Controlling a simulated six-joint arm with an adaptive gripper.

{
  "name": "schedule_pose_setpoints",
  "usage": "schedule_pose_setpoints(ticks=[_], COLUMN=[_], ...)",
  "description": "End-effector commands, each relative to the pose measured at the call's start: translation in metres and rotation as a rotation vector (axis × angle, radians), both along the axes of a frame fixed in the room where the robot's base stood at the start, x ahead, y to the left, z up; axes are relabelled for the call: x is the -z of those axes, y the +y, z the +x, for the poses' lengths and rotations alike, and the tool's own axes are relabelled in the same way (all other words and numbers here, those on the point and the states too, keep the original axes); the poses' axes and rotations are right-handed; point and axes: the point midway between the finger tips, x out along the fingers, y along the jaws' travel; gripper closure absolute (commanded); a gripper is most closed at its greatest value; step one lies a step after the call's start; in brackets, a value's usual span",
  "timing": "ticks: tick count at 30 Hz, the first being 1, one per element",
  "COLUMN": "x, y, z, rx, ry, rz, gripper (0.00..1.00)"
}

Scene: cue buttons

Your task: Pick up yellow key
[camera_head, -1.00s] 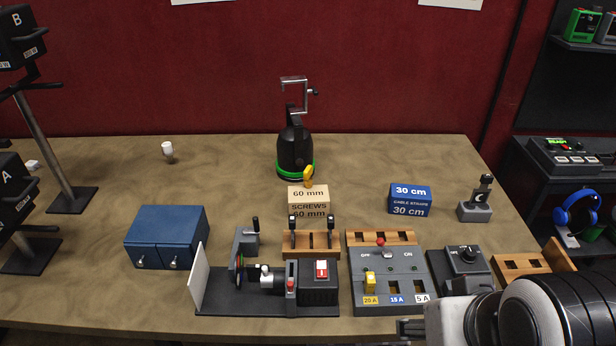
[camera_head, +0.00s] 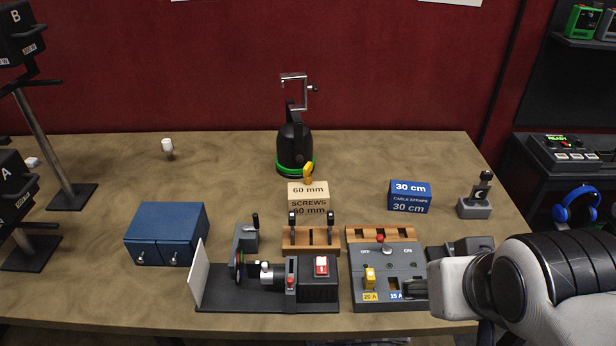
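A small yellow piece that looks like the yellow key (camera_head: 308,172) stands at the top of the tan 60 mm screws box (camera_head: 308,202), in front of the black device with a green ring (camera_head: 295,150). I cannot tell whether it touches the box or the device. My gripper (camera_head: 408,288) reaches in from the right, low over the right part of the grey fuse panel, well away from the yellow piece. Its dark fingers are small and seen side-on, so their opening is unclear. Nothing shows held in it.
The grey panel (camera_head: 376,258) carries a yellow fuse (camera_head: 369,278) and a red-knobbed lever. A small machine with a white plate (camera_head: 196,276) stands left of it. A blue cabinet (camera_head: 166,234) is further left, a blue 30 cm box (camera_head: 409,197) right. The table's back left is mostly clear.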

Motion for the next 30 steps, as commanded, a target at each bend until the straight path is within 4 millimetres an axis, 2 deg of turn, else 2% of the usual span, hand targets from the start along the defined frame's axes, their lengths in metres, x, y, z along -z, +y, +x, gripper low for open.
schedule_pose_setpoints(ticks=[9,15,23,30], x=[-0.038,-0.061,-0.085,-0.099], y=[-0.027,-0.038,-0.045,-0.042], z=[0.092,0.151,0.225,0.29], rx=[0.018,0.004,-0.038,-0.101], ry=[-0.16,-0.267,-0.4,-0.515], rz=[-0.089,-0.135,-0.178,-0.198], gripper=[0.51,0.51,0.51,0.51])
